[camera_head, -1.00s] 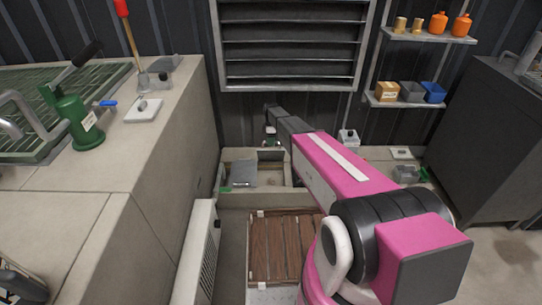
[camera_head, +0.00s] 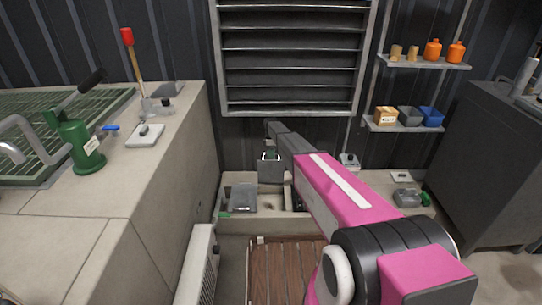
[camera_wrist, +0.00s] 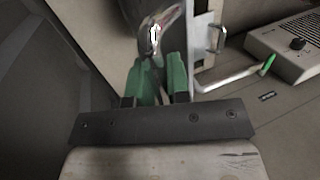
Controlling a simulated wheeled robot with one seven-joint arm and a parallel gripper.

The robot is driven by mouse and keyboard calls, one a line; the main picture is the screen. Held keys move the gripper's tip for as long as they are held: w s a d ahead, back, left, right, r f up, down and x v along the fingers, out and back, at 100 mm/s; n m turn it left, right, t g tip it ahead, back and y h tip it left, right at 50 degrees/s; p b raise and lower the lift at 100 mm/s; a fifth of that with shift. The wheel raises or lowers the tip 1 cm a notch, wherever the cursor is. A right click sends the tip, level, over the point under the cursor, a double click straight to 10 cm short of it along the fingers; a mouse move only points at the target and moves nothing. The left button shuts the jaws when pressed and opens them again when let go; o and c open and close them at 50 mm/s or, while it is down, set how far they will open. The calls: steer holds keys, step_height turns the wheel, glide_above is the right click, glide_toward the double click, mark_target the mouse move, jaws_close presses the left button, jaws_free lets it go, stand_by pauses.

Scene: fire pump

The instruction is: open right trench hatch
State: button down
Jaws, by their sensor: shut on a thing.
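In the head view my gripper (camera_head: 270,156) is small, at the far end of my pink arm, above the recess below the louvre. A wooden slatted panel (camera_head: 280,272) lies low in front of that recess, partly behind my arm. I cannot tell which visible panel is the right trench hatch, or whether the held handle belongs to it.
A grey flat-topped piece (camera_head: 242,198) sits in the recess. A concrete block (camera_head: 150,195) with a green pump (camera_head: 78,145) stands left, a dark cabinet (camera_head: 485,165) right. In the wrist view, a bent rod with a green grip (camera_wrist: 240,75) sits right of my fingers.

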steer(key=c, duration=1.1)
jaws_free()
steer(key=shift+f, duration=0.1)
steer(key=shift+s, duration=0.15)
